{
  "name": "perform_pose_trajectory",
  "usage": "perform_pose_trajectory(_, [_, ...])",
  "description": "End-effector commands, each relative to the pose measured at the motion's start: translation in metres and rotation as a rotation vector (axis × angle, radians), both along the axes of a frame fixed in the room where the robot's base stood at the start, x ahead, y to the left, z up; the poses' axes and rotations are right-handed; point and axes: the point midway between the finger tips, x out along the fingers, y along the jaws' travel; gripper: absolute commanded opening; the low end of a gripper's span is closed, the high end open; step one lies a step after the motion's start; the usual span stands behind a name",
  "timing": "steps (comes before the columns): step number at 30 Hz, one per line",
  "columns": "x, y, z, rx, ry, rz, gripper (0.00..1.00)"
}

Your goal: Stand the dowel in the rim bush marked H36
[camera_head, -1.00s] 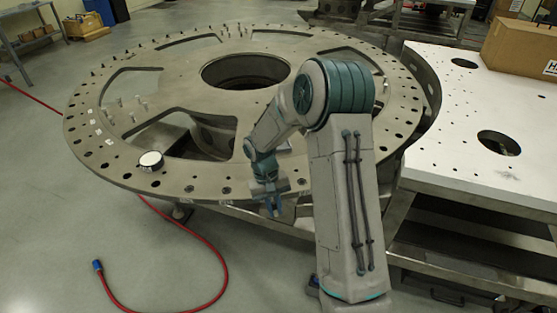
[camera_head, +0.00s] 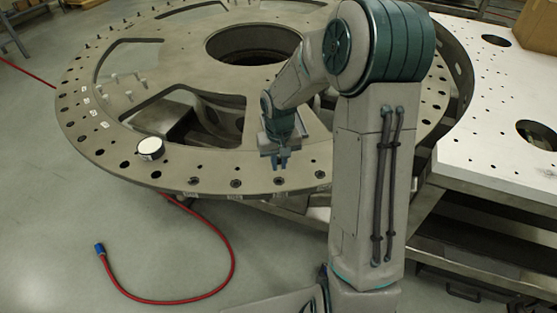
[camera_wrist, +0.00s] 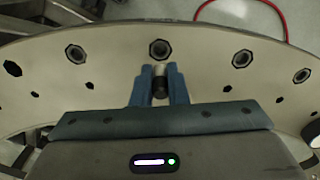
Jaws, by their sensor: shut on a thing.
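My gripper (camera_head: 281,162) is over the near part of the round turret plate (camera_head: 110,150), just in from its rim. In the wrist view my gripper (camera_wrist: 160,82) is shut on a short dark dowel (camera_wrist: 160,88), seen nearly end on between the blue fingers. A rim bush (camera_wrist: 160,50) lies just beyond the fingertips, apart from the dowel. More bushes show in the wrist view, one on the left (camera_wrist: 75,54) and one on the right (camera_wrist: 241,58). Small labels sit on the near rim edge in the head view, too small to read. I cannot tell which bush is H36.
A white-topped round object (camera_head: 150,148) stands on the plate's left rim. Several pegs stand on the plate's left. A red hose (camera_head: 228,270) lies on the floor in front. A white perforated table (camera_head: 480,130) is close on the right, with a cardboard box (camera_head: 538,28).

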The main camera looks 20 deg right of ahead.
Motion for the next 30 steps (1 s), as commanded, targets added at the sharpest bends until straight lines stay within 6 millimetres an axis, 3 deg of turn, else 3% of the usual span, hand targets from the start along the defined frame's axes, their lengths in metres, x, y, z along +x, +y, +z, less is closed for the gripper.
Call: perform_pose_trajectory(30, [0.000,0.001,-0.054,0.000,0.000,0.002,0.00])
